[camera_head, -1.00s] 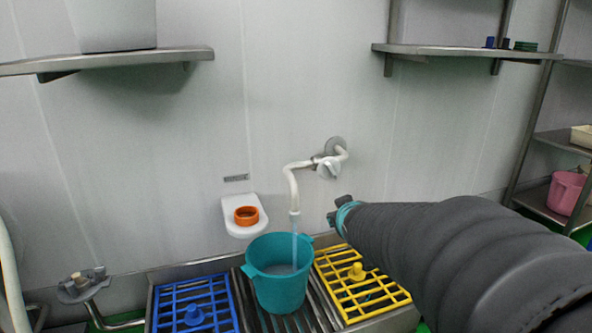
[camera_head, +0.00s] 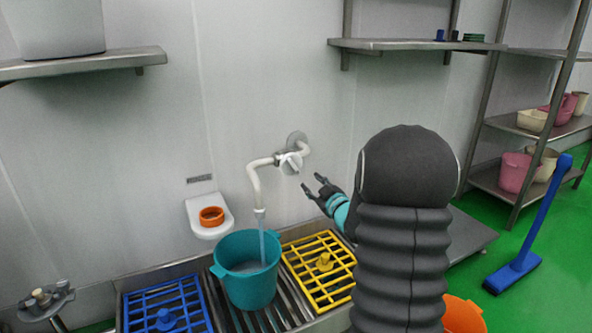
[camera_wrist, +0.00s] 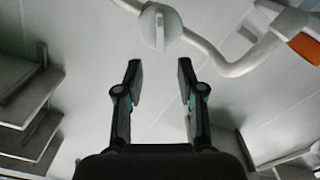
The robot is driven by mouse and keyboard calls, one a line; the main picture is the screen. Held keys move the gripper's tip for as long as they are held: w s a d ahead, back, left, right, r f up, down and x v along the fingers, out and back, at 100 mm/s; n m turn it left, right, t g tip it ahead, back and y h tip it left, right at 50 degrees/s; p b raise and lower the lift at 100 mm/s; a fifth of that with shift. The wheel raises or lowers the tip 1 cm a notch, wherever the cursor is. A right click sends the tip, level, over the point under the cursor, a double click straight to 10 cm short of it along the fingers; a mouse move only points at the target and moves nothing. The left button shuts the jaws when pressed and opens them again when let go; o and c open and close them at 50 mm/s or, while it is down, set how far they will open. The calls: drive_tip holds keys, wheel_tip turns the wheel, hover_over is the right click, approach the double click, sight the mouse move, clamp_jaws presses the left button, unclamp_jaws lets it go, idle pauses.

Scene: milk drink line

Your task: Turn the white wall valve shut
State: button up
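The white wall valve (camera_head: 291,162) has a round white knob on a curved white pipe fixed to the wall. Water runs from the pipe's spout (camera_head: 260,212) into a teal bucket (camera_head: 250,286). My gripper (camera_head: 312,184) is open and empty, just below and to the right of the valve, apart from it. In the wrist view my gripper (camera_wrist: 158,72) has its two dark fingers spread wide. The valve knob (camera_wrist: 159,27) shows beyond the fingertips, near the top centre, with its ridge pointing along the picture's height.
A blue grate (camera_head: 168,308) and a yellow grate (camera_head: 322,266) flank the bucket on the metal sink. A white wall holder (camera_head: 209,232) with an orange ring (camera_head: 211,216) is left of the pipe. A steel shelf (camera_head: 400,45) hangs above right.

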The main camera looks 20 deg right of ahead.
sight(295, 168)
drive_tip(key=w, duration=1.1)
drive_tip(key=shift+a, duration=0.2)
clamp_jaws()
